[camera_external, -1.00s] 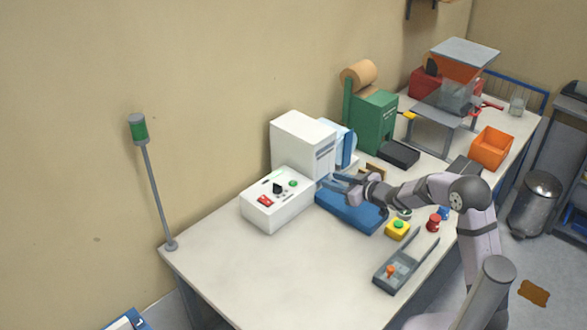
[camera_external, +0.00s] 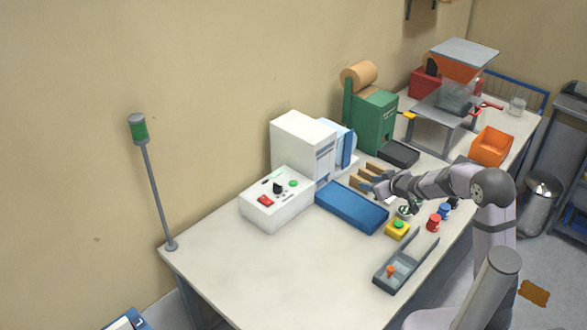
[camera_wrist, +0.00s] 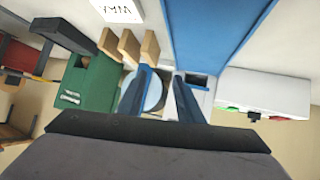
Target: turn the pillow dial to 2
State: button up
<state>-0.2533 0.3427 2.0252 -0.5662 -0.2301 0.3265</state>
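The white control box (camera_external: 268,212) stands at the wall side of the table, beside the tall white machine (camera_external: 303,145). A black dial (camera_external: 278,188) sits on its top, with a red switch and a green button near it; I cannot read its setting. In the wrist view the white box (camera_wrist: 265,88) is at the right, and the dial (camera_wrist: 254,115) shows small at its lower edge. My gripper (camera_external: 368,184) is over the wooden dividers, right of the blue tray and apart from the dial. In the wrist view my gripper's (camera_wrist: 162,75) two dark fingers are spread with nothing between them.
The blue tray (camera_external: 350,207) lies between my gripper and the control box. Wooden dividers (camera_external: 362,179) are under my gripper. A yellow button box (camera_external: 397,231) and red and blue spools stand nearer the front. A green dispenser (camera_external: 374,122) is behind. The table's left front is clear.

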dwell(0.4)
jog(key=s+a+f+n, duration=0.1)
jog(key=a+n, duration=0.1)
jog(key=a, duration=0.1)
jog(key=s+a+n+g+h, duration=0.1)
jog(key=s+a+n, duration=0.1)
jog(key=s+a+f+n+g+h, duration=0.1)
jog(key=s+a+n, duration=0.1)
jog(key=a, duration=0.1)
jog(key=shift+a+f, duration=0.35)
jog(key=a+n, duration=0.1)
jog(key=n, duration=0.1)
jog(key=a+n, duration=0.2)
jog(key=a+n+h+p, duration=0.1)
jog(key=shift+s+a+n, duration=0.2)
jog(key=shift+s+n, duration=0.05)
jog(key=shift+n, duration=0.15)
jog(key=s+a+r+n+t+h+p, duration=0.1)
jog(key=a+r+n+t+p, duration=0.15)
jog(key=a+n, duration=0.6)
jog(key=n+t, duration=0.3)
jog(key=n, duration=0.8)
send_near(277, 187)
jog(key=w, duration=0.1)
jog(key=shift+f+p+x, duration=0.2)
jog(key=shift+p+x, duration=1.25)
jog(key=shift+x, duration=2.35)
jog(key=shift+s, duration=0.15)
jog(key=shift+c, duration=0.2)
jog(key=c, duration=0.7)
